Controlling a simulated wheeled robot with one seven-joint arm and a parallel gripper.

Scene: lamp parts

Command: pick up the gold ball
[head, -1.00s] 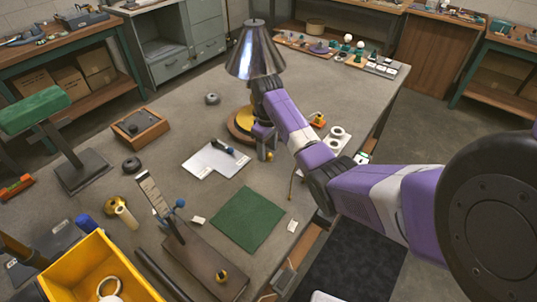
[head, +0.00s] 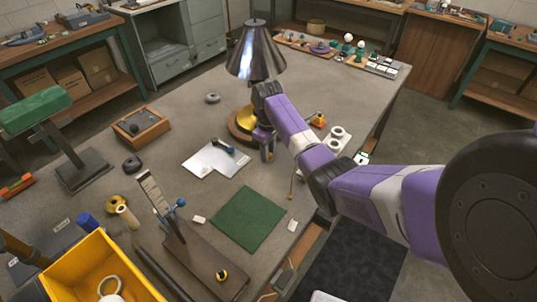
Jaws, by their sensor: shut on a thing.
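The gold ball (head: 270,156) is a tiny yellow spot at the tips of my gripper (head: 268,155) in the head view. My gripper points down and is shut on the ball, just in front of the desk lamp. The fingers hide most of the ball. I cannot tell whether it is touching the table or just above it. The lamp has a shiny silver shade (head: 254,52) and a round gold and brown base (head: 240,125). My wrist hides the right part of the lamp's base and stem.
A white sheet (head: 213,160) with a dark tool lies left of my gripper. A green mat (head: 249,219) lies in front. White rings (head: 337,139) and a small orange-yellow item (head: 318,120) are to the right. A yellow bin (head: 90,270) stands at the front left.

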